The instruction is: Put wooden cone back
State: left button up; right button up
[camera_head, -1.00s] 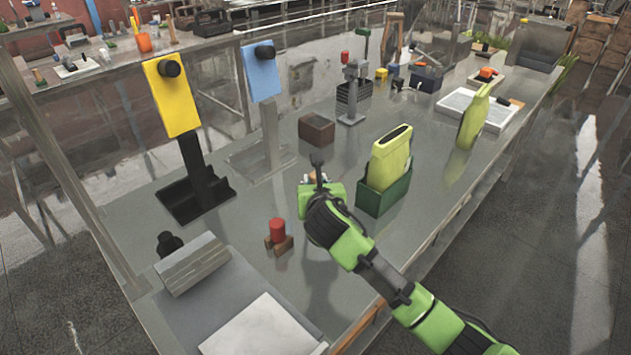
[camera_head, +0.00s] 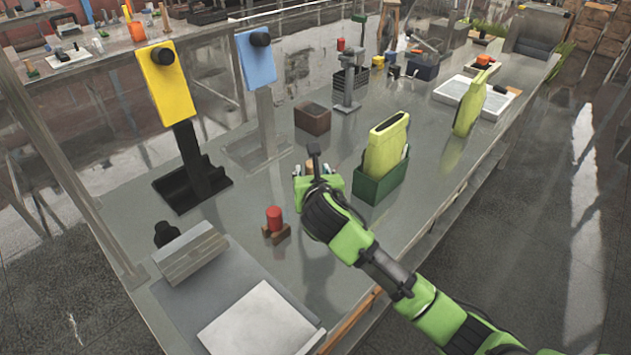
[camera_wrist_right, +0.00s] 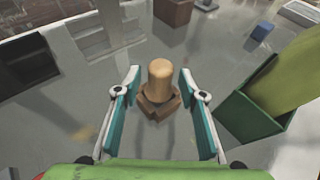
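The wooden cone (camera_wrist_right: 160,80), a tan peg with a rounded top, stands upright in a small brown wooden block (camera_wrist_right: 158,107) on the table in the right wrist view. My right gripper (camera_wrist_right: 158,85) is open, with one teal-lined finger on each side of the cone and visible gaps between. In the head view my right gripper (camera_head: 318,172) is over the middle of the table and hides most of the cone and block. My left gripper is not in view.
A green box (camera_head: 378,187) holding a yellow-green container (camera_head: 386,143) stands close to the right of my gripper. A red cylinder (camera_head: 274,217) in a wooden block is nearer the front left. A brown box (camera_head: 312,118) is behind. Yellow (camera_head: 167,85) and blue (camera_head: 256,60) panels stand left.

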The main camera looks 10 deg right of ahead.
jog(key=v, duration=1)
